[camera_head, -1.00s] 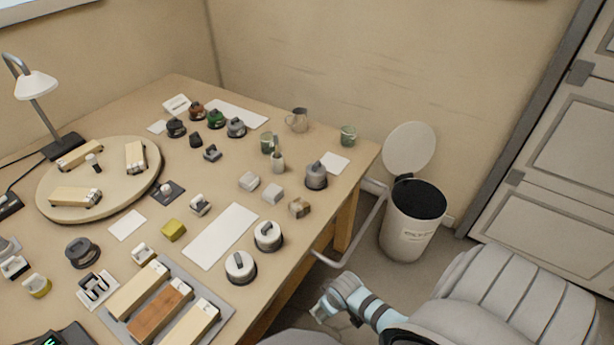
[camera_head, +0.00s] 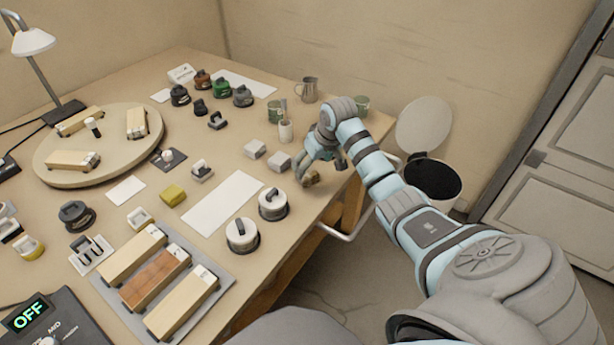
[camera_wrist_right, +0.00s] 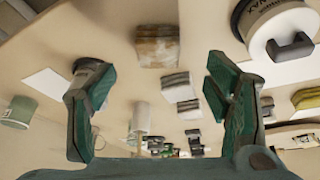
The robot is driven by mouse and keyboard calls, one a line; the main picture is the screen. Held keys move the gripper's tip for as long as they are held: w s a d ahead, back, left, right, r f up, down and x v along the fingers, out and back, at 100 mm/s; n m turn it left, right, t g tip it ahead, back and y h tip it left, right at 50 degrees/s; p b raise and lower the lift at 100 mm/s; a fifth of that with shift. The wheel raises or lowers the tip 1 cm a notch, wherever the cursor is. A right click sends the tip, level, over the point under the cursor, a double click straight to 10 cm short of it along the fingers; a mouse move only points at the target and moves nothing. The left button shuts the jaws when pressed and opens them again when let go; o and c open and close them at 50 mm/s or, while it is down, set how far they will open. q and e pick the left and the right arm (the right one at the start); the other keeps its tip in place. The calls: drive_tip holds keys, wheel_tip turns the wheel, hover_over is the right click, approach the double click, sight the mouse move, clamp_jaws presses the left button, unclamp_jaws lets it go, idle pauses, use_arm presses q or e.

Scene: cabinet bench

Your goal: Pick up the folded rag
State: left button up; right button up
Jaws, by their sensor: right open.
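The folded rag (camera_head: 311,181), a small brownish stained block of cloth, lies near the bench's right edge, partly hidden by my right gripper. It also shows in the right wrist view (camera_wrist_right: 157,46), beyond the fingertips and roughly between them across the picture. My right gripper (camera_head: 326,172) is just above and beside the rag, open and empty. Its two spread fingers (camera_wrist_right: 160,90) frame the wrist view, with nothing between them. I cannot tell whether a finger touches the rag. My left gripper is out of view.
Two pale folded blocks (camera_head: 267,155) lie left of the rag. A green mug (camera_head: 361,105) and a metal jug (camera_head: 308,89) stand behind. Two white-topped round stones (camera_head: 258,220) stand in front. A bin (camera_head: 435,178) stands off the bench.

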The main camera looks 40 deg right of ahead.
sight(307, 173)
drive_tip(key=b+x, duration=0.1)
drive_tip(key=x, duration=0.1)
drive_tip(key=b+x, duration=0.1)
drive_tip(key=x, duration=0.1)
drive_tip(key=b+x, duration=0.1)
drive_tip(key=x, duration=0.2)
drive_tip(key=shift+w+d, duration=0.15)
drive_tip(key=shift+w, duration=0.2)
drive_tip(key=shift+r, duration=0.15)
drive_tip(key=c, duration=1.1)
wheel_tip(307, 173, up, 20)
drive_tip(key=p, duration=0.5)
drive_tip(key=o, duration=0.3)
drive_tip(key=c, duration=0.3)
